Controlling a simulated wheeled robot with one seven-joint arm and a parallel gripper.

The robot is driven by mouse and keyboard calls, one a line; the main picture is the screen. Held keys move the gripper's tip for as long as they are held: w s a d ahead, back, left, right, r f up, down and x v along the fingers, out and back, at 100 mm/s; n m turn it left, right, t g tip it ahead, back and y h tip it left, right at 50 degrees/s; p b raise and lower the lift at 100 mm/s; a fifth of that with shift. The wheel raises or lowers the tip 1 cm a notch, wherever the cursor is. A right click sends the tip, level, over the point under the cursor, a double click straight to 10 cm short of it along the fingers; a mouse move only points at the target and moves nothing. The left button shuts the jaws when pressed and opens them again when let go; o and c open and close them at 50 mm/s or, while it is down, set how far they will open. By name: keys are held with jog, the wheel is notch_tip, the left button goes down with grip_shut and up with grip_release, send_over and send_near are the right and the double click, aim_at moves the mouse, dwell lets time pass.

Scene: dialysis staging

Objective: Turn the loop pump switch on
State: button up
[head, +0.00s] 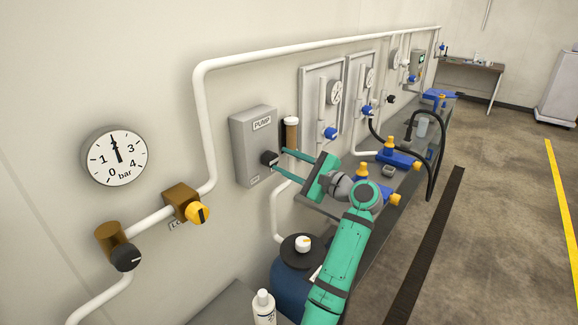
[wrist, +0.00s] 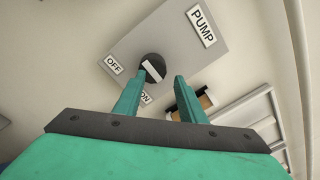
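The grey pump box (head: 249,137) is on the wall with a PUMP label. Its dark round switch knob (head: 269,158) faces my gripper. In the wrist view the knob (wrist: 152,66) carries a white bar, with an OFF label (wrist: 113,65) to its left and a partly hidden ON label (wrist: 146,98) below. I cannot tell which label the bar marks. My green gripper (head: 281,161) is open at the knob. In the wrist view (wrist: 161,76), one fingertip overlaps the knob's lower edge and the other is apart to its right; contact is unclear.
A yellow valve handle (head: 198,213), a black knob (head: 126,258) and a bar gauge (head: 115,157) are on the wall to the left. A white bottle (head: 264,309) is below. Floor at right is clear.

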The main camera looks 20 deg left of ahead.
aim_at(274, 160)
jog(key=a, duration=0.4)
jog(key=shift+o, duration=0.2)
jog(key=shift+s+d+f, duration=0.1)
jog(key=shift+s+d, duration=0.1)
jog(key=shift+d, duration=1.05)
jog(key=shift+s+d, duration=0.25)
jog(key=shift+d, duration=0.3)
jog(key=shift+s+d, duration=0.1)
jog(key=shift+d, duration=1.1)
jog(key=v, duration=0.9)
jog(key=shift+d, duration=0.45)
jog(key=v, duration=1.1)
